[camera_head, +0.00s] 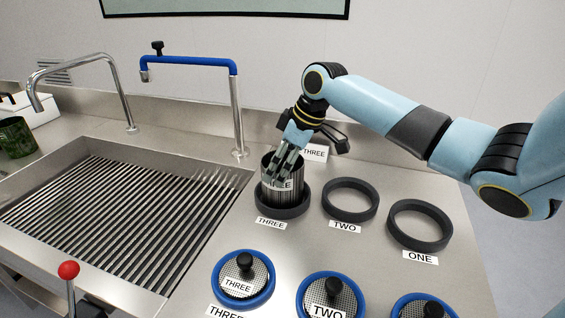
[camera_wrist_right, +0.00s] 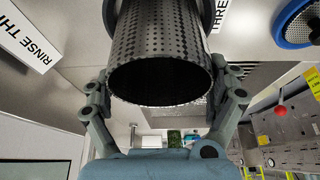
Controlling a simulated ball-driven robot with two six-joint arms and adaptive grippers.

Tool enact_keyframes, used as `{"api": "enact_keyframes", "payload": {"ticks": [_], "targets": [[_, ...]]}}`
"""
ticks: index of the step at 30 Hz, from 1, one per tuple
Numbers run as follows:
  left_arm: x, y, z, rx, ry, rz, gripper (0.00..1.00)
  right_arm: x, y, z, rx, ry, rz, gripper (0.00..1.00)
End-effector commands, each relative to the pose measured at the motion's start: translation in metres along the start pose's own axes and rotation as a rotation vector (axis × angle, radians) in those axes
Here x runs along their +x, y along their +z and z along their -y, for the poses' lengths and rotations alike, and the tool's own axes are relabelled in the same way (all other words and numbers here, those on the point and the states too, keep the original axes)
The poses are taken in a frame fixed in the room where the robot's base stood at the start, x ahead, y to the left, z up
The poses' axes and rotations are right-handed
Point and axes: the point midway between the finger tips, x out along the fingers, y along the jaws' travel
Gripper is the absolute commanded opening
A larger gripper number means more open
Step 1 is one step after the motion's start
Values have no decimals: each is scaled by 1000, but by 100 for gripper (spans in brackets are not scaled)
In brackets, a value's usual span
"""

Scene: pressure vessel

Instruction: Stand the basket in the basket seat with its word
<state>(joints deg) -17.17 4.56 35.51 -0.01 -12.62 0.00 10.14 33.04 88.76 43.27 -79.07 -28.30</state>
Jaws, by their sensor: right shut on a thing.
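The dark perforated metal basket (camera_head: 282,190) bears a label that reads THREE, partly covered by my fingers. It is upright at the dark ring seat (camera_head: 284,211) with the word THREE on the counter before it. The ring's front rim hides the basket's lower end, which appears to be inside the ring; I cannot tell whether it rests on the bottom. My right gripper (camera_head: 286,163) comes from above and is shut on the basket. In the right wrist view the basket's open mouth (camera_wrist_right: 160,80) is between the two fingers (camera_wrist_right: 165,105). My left gripper is not in view.
Empty ring seats TWO (camera_head: 350,216) and ONE (camera_head: 446,236) are to the right. Blue-rimmed mesh lids (camera_head: 240,302) with black knobs lie in front. A slatted sink (camera_head: 75,240) is left. A blue faucet (camera_head: 190,63) and a white sign (camera_head: 316,152) stand close behind.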

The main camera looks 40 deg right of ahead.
Motion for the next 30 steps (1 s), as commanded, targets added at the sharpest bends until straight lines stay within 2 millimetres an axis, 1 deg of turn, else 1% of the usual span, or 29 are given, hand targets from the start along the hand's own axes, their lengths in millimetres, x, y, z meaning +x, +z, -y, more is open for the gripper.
{"api": "enact_keyframes", "payload": {"ticks": [1, 3, 11, 14, 17, 24, 27, 30], "targets": [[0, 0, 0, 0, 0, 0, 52, 1, 1, 0, 0, 0, 0, 93], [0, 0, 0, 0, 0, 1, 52, 1, 0, 0, 0, 0, 0, 100], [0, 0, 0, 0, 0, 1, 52, 0, 0, 0, 0, 0, 0, 100], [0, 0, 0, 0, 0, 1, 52, -6, -1, 0, -2, 1, 0, 100], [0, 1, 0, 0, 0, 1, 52, -21, -1, -2, -3, 5, -1, 100], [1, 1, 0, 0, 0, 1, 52, -76, 0, -2, -5, 6, 3, 100], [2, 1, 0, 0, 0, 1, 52, -96, 0, -1, -4, 4, 4, 100], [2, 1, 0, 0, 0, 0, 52, -110, 0, -1, -2, 4, 2, 100]]}}
